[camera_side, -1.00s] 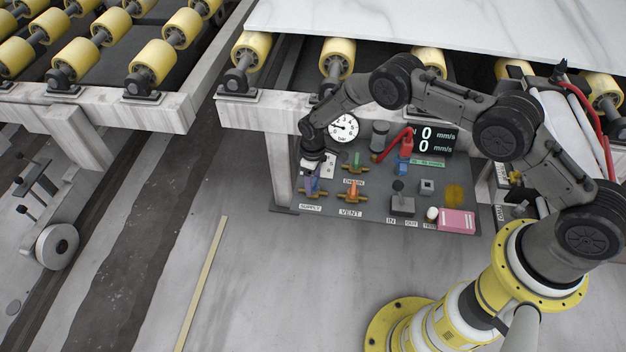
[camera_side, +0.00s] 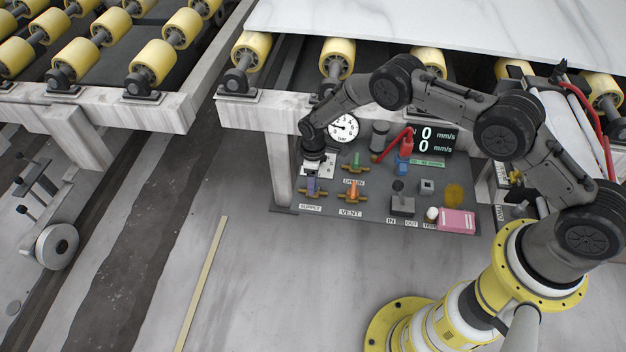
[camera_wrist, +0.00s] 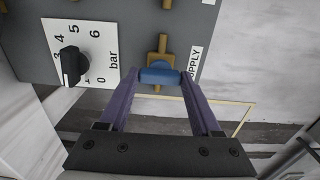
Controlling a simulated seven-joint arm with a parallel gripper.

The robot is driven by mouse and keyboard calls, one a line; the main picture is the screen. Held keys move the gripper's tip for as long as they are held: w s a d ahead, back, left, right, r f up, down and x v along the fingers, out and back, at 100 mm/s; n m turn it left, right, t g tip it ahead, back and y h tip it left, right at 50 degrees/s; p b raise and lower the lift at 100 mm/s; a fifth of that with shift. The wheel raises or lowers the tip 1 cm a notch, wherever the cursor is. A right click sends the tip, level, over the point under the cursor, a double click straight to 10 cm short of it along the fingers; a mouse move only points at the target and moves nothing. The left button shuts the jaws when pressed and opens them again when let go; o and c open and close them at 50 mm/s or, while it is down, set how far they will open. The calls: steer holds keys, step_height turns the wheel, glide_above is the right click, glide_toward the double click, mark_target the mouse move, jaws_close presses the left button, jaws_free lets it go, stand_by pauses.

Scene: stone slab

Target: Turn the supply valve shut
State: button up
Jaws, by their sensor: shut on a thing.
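The supply valve has a brass body (camera_wrist: 161,48) and a blue handle (camera_wrist: 160,76). In the wrist view the handle lies crosswise to the brass pipe, beside the SUPPLY label (camera_wrist: 195,69). My gripper (camera_wrist: 158,78) has its purple fingers shut on the two ends of the handle. In the side view my gripper (camera_side: 312,190) points down onto the valve at the left front of the dark panel. It hides most of the handle there; brass pipe ends show on both sides.
An orange-handled vent valve (camera_side: 352,194) sits just right, with a green-handled drain valve (camera_side: 356,161) behind it. A pressure gauge (camera_side: 343,128) stands at the back. A black knob (camera_wrist: 73,66) on a bar scale is near my gripper. A frame leg (camera_side: 279,172) stands close on the left.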

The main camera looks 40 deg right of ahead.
steer(key=o, duration=1.4)
steer(key=shift+r, duration=0.1)
step_height(320, 180, up, 14)
steer(key=shift+f, duration=0.15)
